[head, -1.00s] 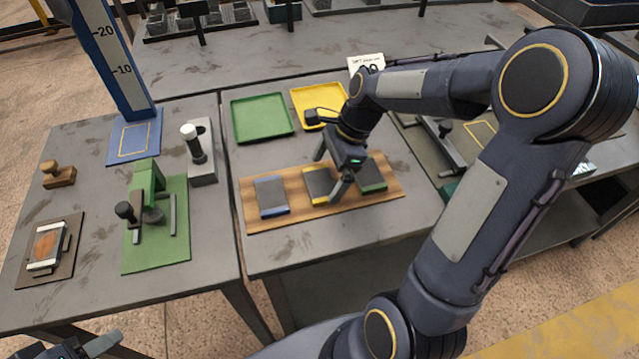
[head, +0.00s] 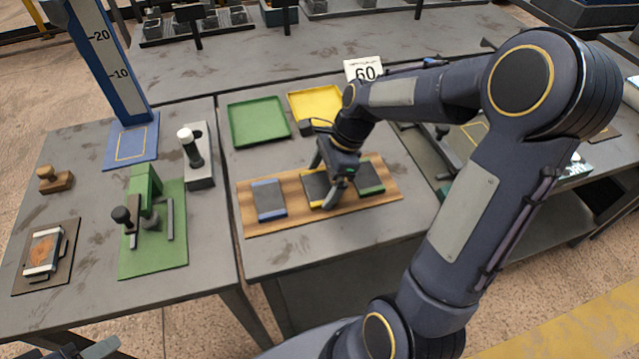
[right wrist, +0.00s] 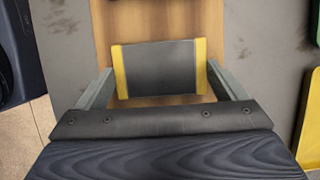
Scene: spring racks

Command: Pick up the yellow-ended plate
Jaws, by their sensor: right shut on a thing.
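The yellow-ended plate (head: 313,187) is a dark grey plate with a yellow strip at each end. It lies on a wooden board, between a blue-ended plate (head: 269,199) and a green-ended plate (head: 369,179). My right gripper (head: 325,183) is down over it and shut on it, one finger at each yellow end. In the right wrist view the plate (right wrist: 160,68) shows between the two fingers (right wrist: 162,88). Part of it is hidden by the gripper in the head view. My left gripper (head: 92,349) only shows in part at the bottom left edge, away from the plates.
The wooden board (head: 250,228) lies on the middle table. Behind it are a green tray (head: 257,143) and a yellow tray (head: 292,112), with a card reading 60 (head: 364,70). A green fixture (head: 146,190) and a blue scale post (head: 108,65) stand on the left table.

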